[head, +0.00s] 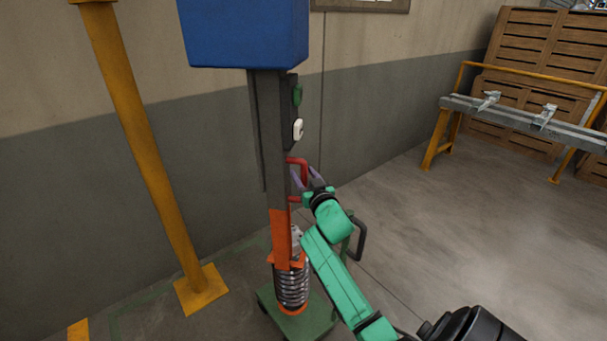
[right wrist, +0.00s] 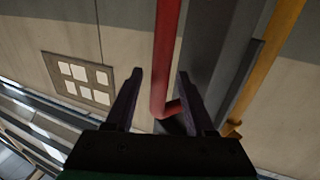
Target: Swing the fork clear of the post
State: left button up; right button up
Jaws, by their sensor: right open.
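The dark grey post (head: 270,130) stands upright in the head view, with a blue box (head: 245,35) at its top and an orange lower part (head: 279,228). A red U-shaped handle (head: 303,163) sticks out from its right side. My right gripper (head: 307,176) is open at this handle. In the right wrist view, the red bar (right wrist: 165,60) runs between the two open fingers (right wrist: 159,74), with a gap visible on each side. I cannot tell for sure which part is the fork. My left gripper is not in view.
A coil spring (head: 291,287) sits low on the post, above a green base (head: 310,325). A yellow pole (head: 140,130) stands to the left. A yellow-legged rack (head: 520,120) and wooden crates (head: 545,40) are at the back right. The floor between is clear.

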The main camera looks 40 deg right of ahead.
grip_shut()
dwell(1.4)
